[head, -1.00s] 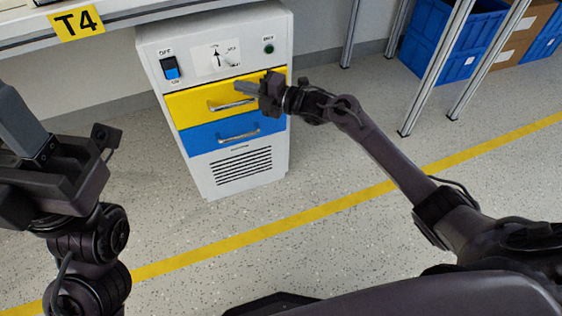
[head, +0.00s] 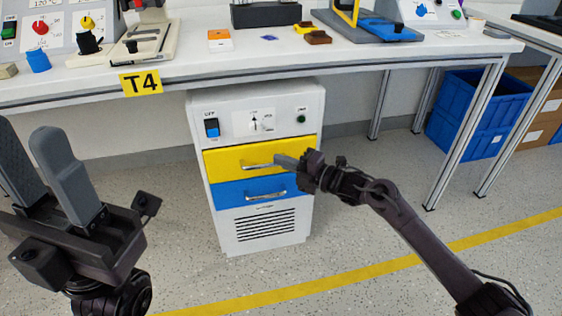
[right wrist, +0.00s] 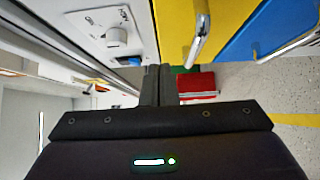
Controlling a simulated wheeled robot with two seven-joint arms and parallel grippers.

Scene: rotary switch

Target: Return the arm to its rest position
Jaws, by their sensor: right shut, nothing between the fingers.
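A white cabinet (head: 265,235) stands under the table, with a yellow drawer (head: 225,161) above a blue drawer (head: 232,191). Its top panel carries a rocker switch (head: 212,128), a dial with a black arrow pointing up (head: 254,124) and a green button (head: 300,119). A white knob (right wrist: 116,38) shows on the panel in the right wrist view. My right gripper (head: 284,161) is shut and empty, in front of the yellow drawer near its handle (head: 258,166); contact cannot be told. My left gripper (head: 28,140) is open and empty at the left, fingers up.
The table (head: 330,66) above carries panels and several devices, with a T4 label (head: 141,81) on its edge. Blue crates (head: 465,125) and cardboard boxes (head: 535,110) stand at the right. A red object (right wrist: 197,84) shows in the right wrist view. The floor in front is clear.

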